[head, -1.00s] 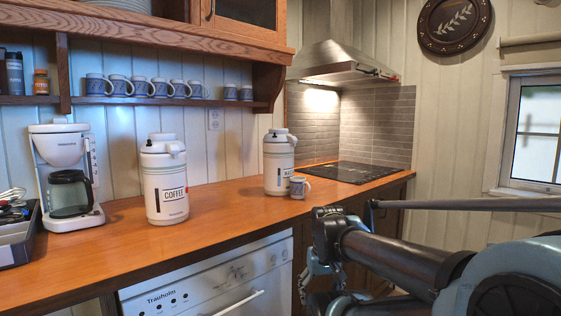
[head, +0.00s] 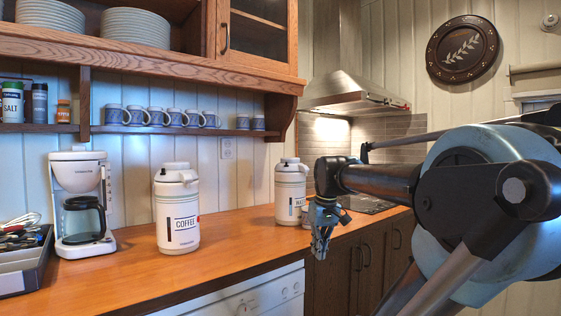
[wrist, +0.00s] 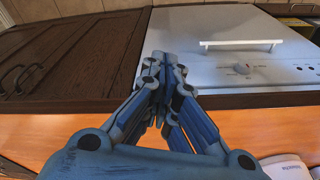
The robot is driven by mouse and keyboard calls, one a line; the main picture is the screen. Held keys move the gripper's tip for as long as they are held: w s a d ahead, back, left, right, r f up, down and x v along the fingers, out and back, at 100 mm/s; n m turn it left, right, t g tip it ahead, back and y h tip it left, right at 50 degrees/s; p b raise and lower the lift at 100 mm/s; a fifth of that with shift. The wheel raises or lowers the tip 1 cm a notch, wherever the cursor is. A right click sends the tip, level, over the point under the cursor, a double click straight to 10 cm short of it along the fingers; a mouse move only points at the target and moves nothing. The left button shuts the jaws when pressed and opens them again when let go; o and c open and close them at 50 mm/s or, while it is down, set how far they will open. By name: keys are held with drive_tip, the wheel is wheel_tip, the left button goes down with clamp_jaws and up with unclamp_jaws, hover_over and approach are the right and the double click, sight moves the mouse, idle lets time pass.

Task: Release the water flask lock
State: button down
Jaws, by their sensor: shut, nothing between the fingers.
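The water flask (head: 289,195) is a white jug with a pale lid and a label partly reading "WA". It stands upright on the wooden counter, right of centre in the head view. Its lock is too small to make out. My gripper (head: 319,255) hangs to the right of and below the flask in the picture, near the counter's front edge, and appears apart from it. In the wrist view my gripper (wrist: 163,60) has its blue fingers together with nothing between them. The flask cannot be made out for sure in the wrist view.
A similar coffee flask (head: 177,215) stands left of the water flask. A coffee maker (head: 80,195) and a utensil tray (head: 40,268) are farther left. Cups (head: 172,118) line the shelf. The counter (head: 125,275) is clear in front of the flasks; a dishwasher (wrist: 225,75) sits below.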

drive_tip(key=w+a+r+n+y, duration=0.1)
drive_tip(key=w+a+r+n, duration=0.2)
drive_tip(key=w+r, duration=0.9)
drive_tip(key=w+a+r+n+y, duration=0.1)
drive_tip(key=w+a+r+n, duration=0.3)
drive_tip(key=w+r, duration=0.7)
drive_tip(key=w+a+r+n+g, duration=0.1)
drive_tip(key=w+a+r+n, duration=0.2)
drive_tip(key=w+r, duration=0.9)
drive_tip(key=shift+w+a+r+n+y, duration=0.25)
drive_tip(key=shift+r+n+y, duration=0.2)
drive_tip(key=shift+n, duration=0.35)
drive_tip(key=shift+f, duration=0.15)
drive_tip(key=s+x, duration=0.1)
drive_tip(key=x, duration=0.8)
drive_tip(key=shift+d+f, duration=0.15)
drive_tip(key=shift+d, duration=0.75)
drive_tip(key=shift+d+f, duration=0.15)
drive_tip(key=shift+d, duration=0.8)
